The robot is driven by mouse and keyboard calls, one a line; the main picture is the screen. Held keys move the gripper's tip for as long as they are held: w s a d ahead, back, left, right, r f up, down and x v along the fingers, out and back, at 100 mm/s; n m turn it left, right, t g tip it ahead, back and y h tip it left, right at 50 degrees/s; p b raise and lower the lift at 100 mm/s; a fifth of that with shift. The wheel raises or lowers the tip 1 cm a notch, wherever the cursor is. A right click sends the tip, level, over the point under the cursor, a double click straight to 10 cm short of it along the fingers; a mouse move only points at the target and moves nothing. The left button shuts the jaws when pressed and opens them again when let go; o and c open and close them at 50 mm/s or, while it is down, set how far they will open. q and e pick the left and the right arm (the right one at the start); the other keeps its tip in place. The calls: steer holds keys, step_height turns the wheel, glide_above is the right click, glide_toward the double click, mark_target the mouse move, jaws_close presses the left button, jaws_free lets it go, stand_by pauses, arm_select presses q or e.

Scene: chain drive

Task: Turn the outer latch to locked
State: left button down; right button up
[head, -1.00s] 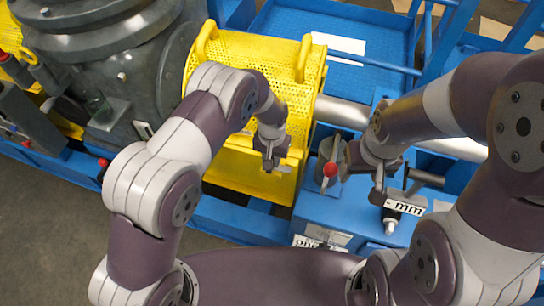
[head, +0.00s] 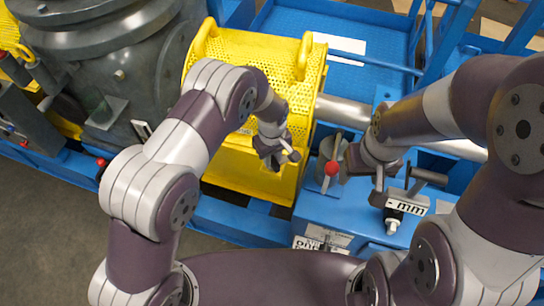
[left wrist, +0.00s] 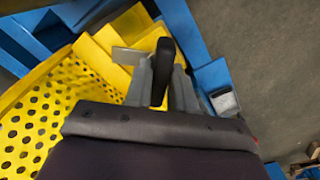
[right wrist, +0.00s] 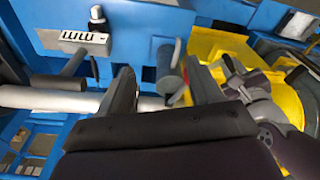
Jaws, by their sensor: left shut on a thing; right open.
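The yellow perforated guard (head: 235,60) stands in the middle of the head view. My left gripper (head: 277,156) is at its front face, near its right end. In the left wrist view the left gripper's fingers (left wrist: 160,90) are closed around a dark upright latch handle (left wrist: 159,62), beside the yellow sheet metal. A light bar (head: 291,157) sticks out to the right of the gripper in the head view. The gripper hides the latch's base and any lock marking. My right gripper (right wrist: 163,92) is open and empty, right of the guard.
A steel shaft (head: 345,113) runs right from the guard. A T-handle (head: 424,176) and an "mm" label (head: 408,205) are on the blue frame.

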arm_select(q)
steer(key=n, duration=0.4)
steer(key=shift+n, duration=0.3)
steer(key=shift+n+b, duration=0.35)
steer(key=shift+n, duration=1.65)
steer(key=c, duration=1)
jaws_free()
steer(key=shift+c, duration=0.2)
step_height(320, 180, up, 13)
steer(key=b, duration=0.1)
steer(key=shift+f, duration=0.15)
